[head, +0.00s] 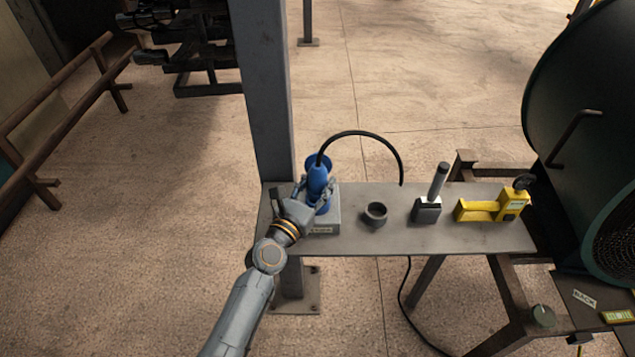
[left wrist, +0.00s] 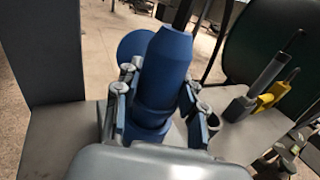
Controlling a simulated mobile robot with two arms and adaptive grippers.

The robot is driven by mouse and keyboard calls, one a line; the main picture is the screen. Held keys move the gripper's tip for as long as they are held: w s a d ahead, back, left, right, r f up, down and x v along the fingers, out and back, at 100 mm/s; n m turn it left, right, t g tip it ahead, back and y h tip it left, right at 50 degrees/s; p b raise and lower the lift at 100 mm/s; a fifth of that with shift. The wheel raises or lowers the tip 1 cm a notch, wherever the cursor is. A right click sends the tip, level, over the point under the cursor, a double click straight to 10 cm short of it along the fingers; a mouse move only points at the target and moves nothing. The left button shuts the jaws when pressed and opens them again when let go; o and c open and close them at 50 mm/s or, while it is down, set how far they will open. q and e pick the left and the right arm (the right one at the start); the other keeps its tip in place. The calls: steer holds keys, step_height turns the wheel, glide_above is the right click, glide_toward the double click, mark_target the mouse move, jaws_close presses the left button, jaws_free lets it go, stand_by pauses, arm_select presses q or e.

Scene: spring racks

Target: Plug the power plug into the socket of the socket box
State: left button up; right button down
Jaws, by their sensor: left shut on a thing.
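The power plug (head: 317,180) is blue, with a black cable arching from its top to the right. My left gripper (head: 316,190) is shut on the plug and holds it upright. In the left wrist view, the plug (left wrist: 168,65) stands between the two fingers of the gripper (left wrist: 150,98). The socket box (head: 327,226) is a grey box at the left end of the table, with blue parts at its top. A blue round lid (left wrist: 134,45) shows behind the plug. The plug is over the box, but its lower end is hidden, so I cannot tell how deep it sits. My right gripper is not in view.
On the grey table (head: 350,243) stand a dark ring-shaped cup (head: 376,214), a block with an upright grey handle (head: 428,208), and a yellow tool (head: 492,207). A grey post (head: 264,90) rises close to the left arm. A large green drum (head: 580,120) stands right.

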arm_select(q)
steer(key=shift+f+b, duration=1)
steer(key=shift+f, duration=0.1)
steer(key=o, duration=1.3)
steer(key=shift+o, duration=0.2)
steer(key=v, duration=1.2)
steer(key=shift+d, duration=0.1)
